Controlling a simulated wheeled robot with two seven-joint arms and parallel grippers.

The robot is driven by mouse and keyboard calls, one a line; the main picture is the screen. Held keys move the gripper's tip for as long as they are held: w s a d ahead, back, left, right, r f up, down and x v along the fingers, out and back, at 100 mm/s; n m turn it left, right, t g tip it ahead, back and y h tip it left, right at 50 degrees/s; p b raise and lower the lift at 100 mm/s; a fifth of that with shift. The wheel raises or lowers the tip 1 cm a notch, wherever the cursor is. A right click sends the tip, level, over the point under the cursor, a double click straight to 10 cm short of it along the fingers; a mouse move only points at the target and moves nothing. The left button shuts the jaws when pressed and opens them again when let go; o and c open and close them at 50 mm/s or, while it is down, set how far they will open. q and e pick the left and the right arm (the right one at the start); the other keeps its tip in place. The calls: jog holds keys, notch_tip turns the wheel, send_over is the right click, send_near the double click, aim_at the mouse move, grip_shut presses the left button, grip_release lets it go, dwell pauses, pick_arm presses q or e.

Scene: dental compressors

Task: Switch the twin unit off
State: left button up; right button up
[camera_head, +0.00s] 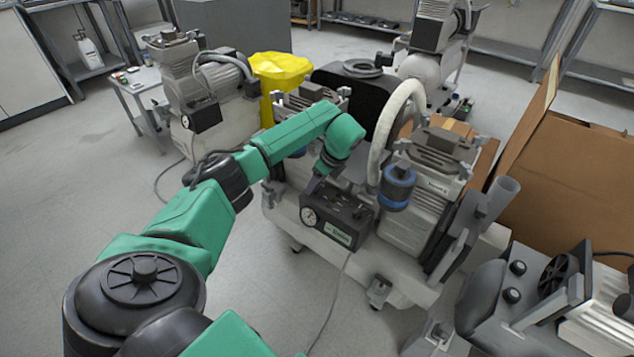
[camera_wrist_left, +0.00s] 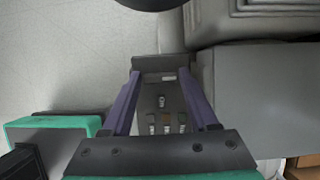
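The twin unit is a wheeled grey compressor (camera_head: 285,205) with two motor heads, in the middle of the head view. On its near side is a dark control box (camera_head: 338,214) with a round gauge (camera_head: 308,217). My right gripper is out of view.
A blue-banded filter (camera_head: 397,187) and a pale hose (camera_head: 392,125) rise right of the box. A cardboard box (camera_head: 570,165) stands at right.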

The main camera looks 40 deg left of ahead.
pick_arm(q)
jog(key=shift+o, duration=0.9)
jog(key=shift+d+r, duration=0.1)
jog(key=shift+r, duration=0.15)
jog(key=p+v, duration=0.3)
jog(key=v, duration=1.1)
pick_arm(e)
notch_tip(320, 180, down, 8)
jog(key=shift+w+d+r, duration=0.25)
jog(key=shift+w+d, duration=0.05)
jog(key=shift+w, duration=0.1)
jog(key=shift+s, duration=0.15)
